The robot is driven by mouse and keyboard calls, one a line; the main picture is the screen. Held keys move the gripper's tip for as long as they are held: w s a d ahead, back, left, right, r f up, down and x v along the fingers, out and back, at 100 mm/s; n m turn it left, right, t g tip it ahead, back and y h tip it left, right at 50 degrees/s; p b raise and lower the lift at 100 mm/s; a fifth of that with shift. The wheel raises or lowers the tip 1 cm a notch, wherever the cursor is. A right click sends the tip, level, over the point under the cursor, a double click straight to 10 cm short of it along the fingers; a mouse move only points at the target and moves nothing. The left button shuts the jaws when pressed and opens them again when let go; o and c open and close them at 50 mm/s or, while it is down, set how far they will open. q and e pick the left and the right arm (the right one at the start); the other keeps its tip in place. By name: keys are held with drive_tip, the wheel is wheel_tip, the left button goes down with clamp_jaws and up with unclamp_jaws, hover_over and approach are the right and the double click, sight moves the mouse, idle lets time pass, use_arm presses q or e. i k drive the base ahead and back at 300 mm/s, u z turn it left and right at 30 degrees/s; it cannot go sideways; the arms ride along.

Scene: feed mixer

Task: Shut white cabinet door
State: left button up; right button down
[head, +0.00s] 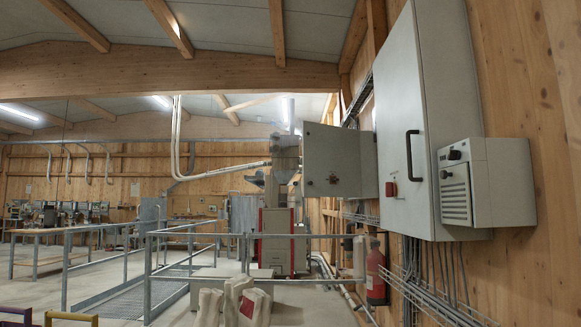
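A large white-grey cabinet (455,75) hangs on the wooden wall at the right. Its front door panel (398,110) faces left and carries a black bar handle (413,155) and a small red switch (391,189). I see no clear gap along this panel's edge, and I cannot tell whether it is fully shut. Farther back, a smaller light grey panel (338,160) with a dark knob stands out from the wall. I cannot tell whether it is an open door or a box. Neither of my grippers is in view.
A grey control box (487,182) juts out beside the cabinet's right side. Cables and wire trays run below. A red fire extinguisher (376,272), pale sacks (232,302) and metal railings (148,275) stand lower down. A feed machine (277,230) is behind.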

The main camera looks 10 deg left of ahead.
sight(329, 151)
drive_tip(key=u, duration=0.05)
drive_tip(key=i, duration=4.7)
drive_tip(key=u, duration=0.15)
